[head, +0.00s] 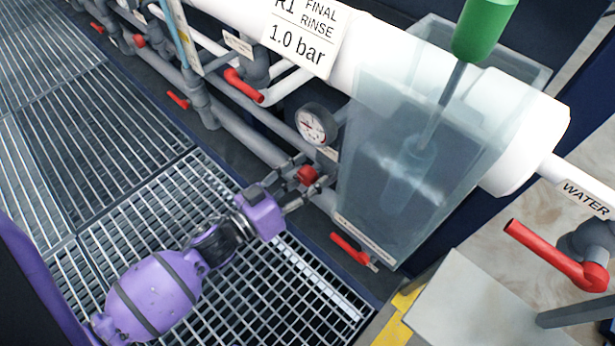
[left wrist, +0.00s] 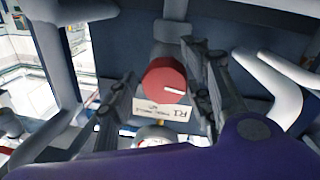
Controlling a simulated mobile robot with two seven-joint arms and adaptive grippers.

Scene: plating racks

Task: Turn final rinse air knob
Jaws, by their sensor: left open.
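The red knob (head: 307,175) sits on the pipework below the round pressure gauge (head: 317,124). In the left wrist view the red knob (left wrist: 165,80) has a white pointer line on its face, with a small label marked R1 (left wrist: 160,110) just below it. My left gripper (head: 302,180) is open, with its fingers on either side of the knob. In the left wrist view one finger is left of the knob and the other close to its right side; I cannot tell whether either touches. My right gripper is not in view.
A sign (head: 305,35) reading R1 FINAL RINSE 1.0 bar hangs on the white pipe above. A clear tank (head: 385,190) stands right of the knob. Red lever handles (head: 348,248) are nearby. Metal grating (head: 110,110) covers the floor at left.

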